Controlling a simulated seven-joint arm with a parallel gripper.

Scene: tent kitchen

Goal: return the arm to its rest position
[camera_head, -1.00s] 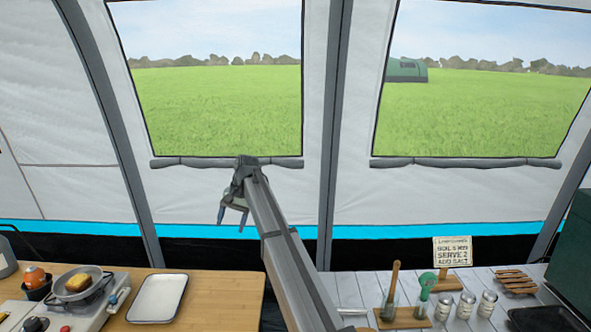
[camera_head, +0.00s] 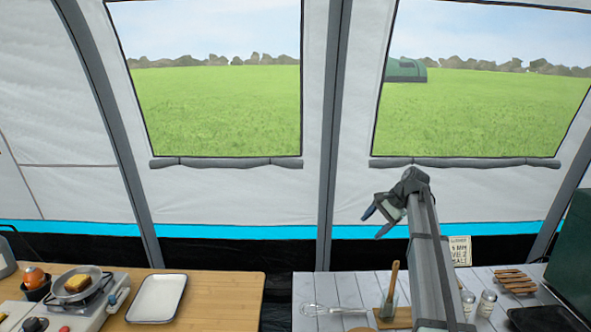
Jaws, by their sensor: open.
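My gripper (camera_head: 376,222) hangs at the end of my raised arm, right of the middle of the view, in front of the tent wall below the right window. It is open and I see nothing between its fingers. My arm (camera_head: 426,260) reaches up from the bottom edge and stands over the white plank table (camera_head: 345,290). It hides part of the sign (camera_head: 460,250) and some of the things on that table.
On the wooden table (camera_head: 215,290) at left are a white tray (camera_head: 157,298) and a stove with a pan (camera_head: 82,279). The white table holds a whisk (camera_head: 335,310), a wooden-handled utensil (camera_head: 393,278), shakers (camera_head: 487,302) and a dark green case (camera_head: 574,250) at right.

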